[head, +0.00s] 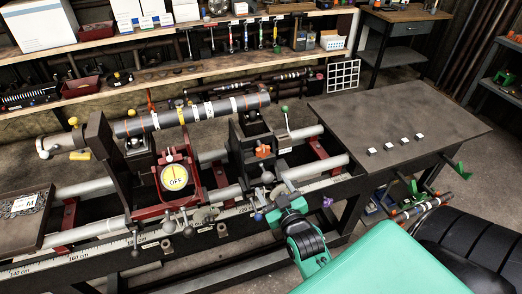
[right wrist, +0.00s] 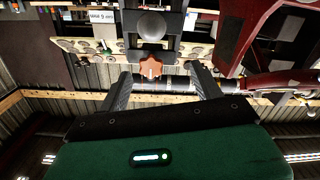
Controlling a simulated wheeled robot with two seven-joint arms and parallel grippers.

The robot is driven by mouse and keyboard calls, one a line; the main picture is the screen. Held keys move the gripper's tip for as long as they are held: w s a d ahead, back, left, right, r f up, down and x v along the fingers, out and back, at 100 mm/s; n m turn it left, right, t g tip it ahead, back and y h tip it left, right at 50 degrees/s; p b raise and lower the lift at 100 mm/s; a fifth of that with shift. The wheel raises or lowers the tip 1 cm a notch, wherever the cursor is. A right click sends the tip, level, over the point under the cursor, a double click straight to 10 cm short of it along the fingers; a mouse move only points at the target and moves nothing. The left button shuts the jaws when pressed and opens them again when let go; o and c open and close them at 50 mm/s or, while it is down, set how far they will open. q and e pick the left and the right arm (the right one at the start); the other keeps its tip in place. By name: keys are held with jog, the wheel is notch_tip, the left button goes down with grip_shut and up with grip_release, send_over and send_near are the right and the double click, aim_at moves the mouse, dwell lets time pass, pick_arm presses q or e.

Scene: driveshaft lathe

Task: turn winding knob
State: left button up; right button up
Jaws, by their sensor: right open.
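An orange lobed knob (head: 263,151) sits on the front of a black upright stand (head: 252,135) on the lathe. I cannot tell for sure if it is the winding knob. My right gripper (head: 277,190) is below and in front of it in the head view. In the right wrist view the orange knob (right wrist: 151,68) shows between and beyond the two open fingers of my right gripper (right wrist: 160,82), with a round grey ball (right wrist: 152,25) above it. The gripper looks empty; contact with the knob cannot be seen. My left gripper is out of view.
A long grey shaft (head: 190,113) lies along the lathe. Ball-ended levers (head: 170,225) stick out at the front. A dark table (head: 390,115) with small blocks is at the right.

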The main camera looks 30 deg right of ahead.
aim_at(263, 152)
jog(key=shift+t+h, duration=0.3)
jog(key=shift+h, duration=0.1)
jog(key=w+d+r+p, duration=0.1)
jog(key=w, duration=0.2)
jog(key=w+d+r+p, duration=0.1)
jog(key=w, duration=0.3)
jog(key=w+d+r+p, duration=0.1)
jog(key=w+r, duration=0.1)
jog(key=w, duration=0.2)
jog(key=shift+w+d, duration=0.2)
jog(key=shift+d, duration=0.15)
jog(key=shift+w+d+f+p, duration=0.15)
jog(key=shift+w+p, duration=0.2)
jog(key=shift+w, duration=0.3)
jog(key=c, duration=1)
